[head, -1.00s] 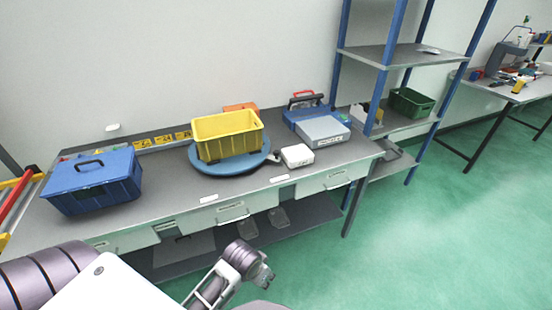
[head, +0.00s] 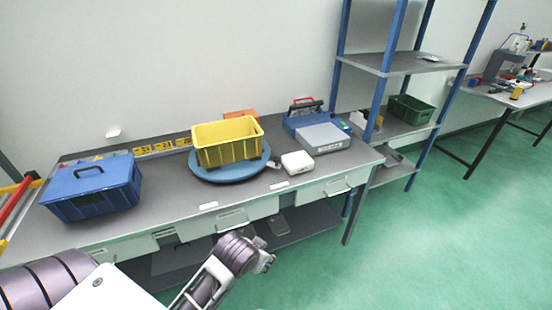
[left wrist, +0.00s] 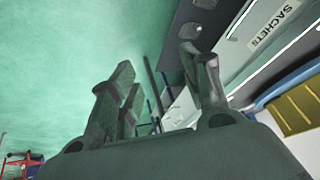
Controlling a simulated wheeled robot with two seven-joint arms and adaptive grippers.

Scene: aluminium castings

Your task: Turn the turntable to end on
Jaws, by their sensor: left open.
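A round blue turntable (head: 230,175) lies on the grey workbench in the head view. A yellow crate (head: 228,153) stands on it and hides much of its top. My left gripper (head: 268,255) is below and in front of the bench's front edge, apart from the turntable. In the left wrist view its two fingers (left wrist: 160,95) stand apart with nothing between them. The yellow crate (left wrist: 300,105) and a bit of the blue turntable (left wrist: 285,82) show at that view's right edge. My right gripper is not in view.
A blue toolbox (head: 92,188) stands at the bench's left end. A small white box (head: 297,163) sits close to the turntable's right side. A grey case (head: 323,137) lies behind it. Drawers (head: 325,189) line the bench front. A blue-post shelf (head: 400,62) stands to the right.

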